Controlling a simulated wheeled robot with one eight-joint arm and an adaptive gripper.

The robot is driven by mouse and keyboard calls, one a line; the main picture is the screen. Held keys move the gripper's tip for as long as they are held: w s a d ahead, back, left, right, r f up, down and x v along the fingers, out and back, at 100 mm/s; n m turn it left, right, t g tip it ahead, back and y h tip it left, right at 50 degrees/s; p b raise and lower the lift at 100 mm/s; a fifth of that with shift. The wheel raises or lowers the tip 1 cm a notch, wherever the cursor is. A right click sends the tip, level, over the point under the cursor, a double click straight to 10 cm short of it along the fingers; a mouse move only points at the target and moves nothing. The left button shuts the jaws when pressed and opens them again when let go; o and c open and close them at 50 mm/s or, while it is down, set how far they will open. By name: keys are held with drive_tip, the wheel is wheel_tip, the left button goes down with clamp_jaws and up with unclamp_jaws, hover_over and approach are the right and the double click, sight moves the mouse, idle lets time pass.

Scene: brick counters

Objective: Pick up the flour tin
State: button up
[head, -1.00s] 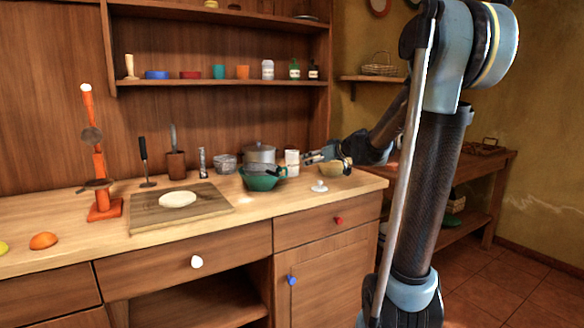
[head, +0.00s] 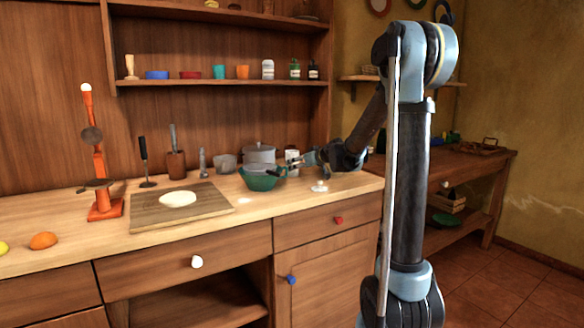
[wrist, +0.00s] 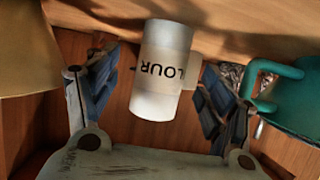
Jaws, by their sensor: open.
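The flour tin (wrist: 150,99) is a pale cylinder with a cream label. It shows upside down in the wrist view, with "LOUR" readable. In the head view the tin (head: 292,155) stands at the back right of the counter, partly hidden by my gripper. My gripper (wrist: 162,65) is open, one finger on each side of the tin in the wrist view. Gaps show between the tin and both fingers. In the head view my gripper (head: 287,163) is small and close to the tin; its exact depth to it is hard to tell.
A green bowl (head: 260,183) stands just left of my gripper; its handle (wrist: 275,72) shows close to the right finger. A grey pot (head: 260,152) is behind it. A white-knobbed object (head: 320,187) lies in front. A beige thing (wrist: 25,50) fills the wrist view's upper left.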

drive_tip(key=shift+x, duration=2.7)
drive_tip(key=shift+s, duration=0.1)
drive_tip(key=c, duration=1.4)
